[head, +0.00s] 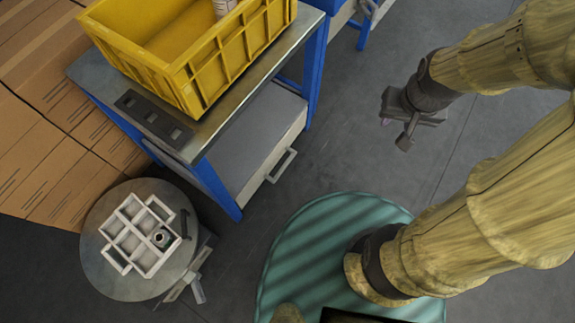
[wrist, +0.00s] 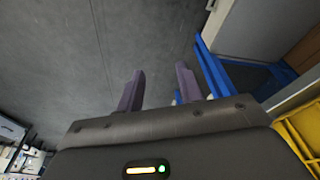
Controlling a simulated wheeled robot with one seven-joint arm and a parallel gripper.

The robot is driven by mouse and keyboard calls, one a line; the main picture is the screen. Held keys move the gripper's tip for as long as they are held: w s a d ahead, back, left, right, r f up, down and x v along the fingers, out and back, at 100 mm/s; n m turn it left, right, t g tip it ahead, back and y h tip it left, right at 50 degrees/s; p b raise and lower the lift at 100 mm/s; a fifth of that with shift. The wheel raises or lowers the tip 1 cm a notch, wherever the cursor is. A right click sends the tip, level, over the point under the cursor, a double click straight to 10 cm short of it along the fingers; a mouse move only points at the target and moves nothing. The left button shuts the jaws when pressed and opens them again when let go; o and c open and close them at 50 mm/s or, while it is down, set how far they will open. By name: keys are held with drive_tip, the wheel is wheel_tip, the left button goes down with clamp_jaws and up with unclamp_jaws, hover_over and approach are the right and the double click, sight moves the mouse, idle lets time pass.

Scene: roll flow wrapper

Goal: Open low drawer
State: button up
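The low drawer (head: 265,150) is a pale grey unit under the workbench, between its blue legs. Its front has a light bar handle (head: 282,166) facing my arm's side. I see no clear gap around the front, so it appears shut. In the wrist view a pale drawer unit (wrist: 250,30) is at the upper right, cut off by the frame. My gripper (head: 396,122) is in the air over the floor, right of the handle and clear of it. In the wrist view its two fingers (wrist: 159,88) are apart with nothing between them.
The workbench (head: 215,120) carries a yellow crate (head: 185,75). A round stool (head: 100,270) with a white divided tray (head: 118,225) stands at the lower left. Cardboard boxes (head: 45,150) fill the left. Another blue-legged bench is at the top. The floor (head: 340,130) between gripper and drawer is clear.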

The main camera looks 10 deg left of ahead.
drive_tip(key=w+d+f+t+y+b, duration=0.1)
drive_tip(key=w+f+b, duration=0.35)
drive_tip(key=f, duration=0.65)
drive_tip(key=w+d+f+n+y+b, duration=0.1)
drive_tip(key=w+f+b, duration=0.3)
drive_tip(key=f, duration=0.6)
drive_tip(key=w+d+f+t+y+b, duration=0.1)
drive_tip(key=w+f+b, duration=0.1)
drive_tip(key=w+f, duration=0.65)
drive_tip(key=s+a+f+m+y+b, duration=0.1)
drive_tip(key=s+a+f+y+b, duration=0.2)
drive_tip(key=f, duration=0.6)
drive_tip(key=s+a+f+y+b, duration=0.3)
drive_tip(key=f, duration=0.6)
drive_tip(key=s+a+f+m+t+y+b, duration=0.2)
drive_tip(key=s+a+f+m+y+b, duration=0.2)
drive_tip(key=s+a+f+y, duration=0.3)
drive_tip(key=s+f+b, duration=0.1)
drive_tip(key=s, duration=0.2)
drive_tip(key=shift+a+f+m+y, duration=0.25)
drive_tip(key=shift+m+y, duration=0.05)
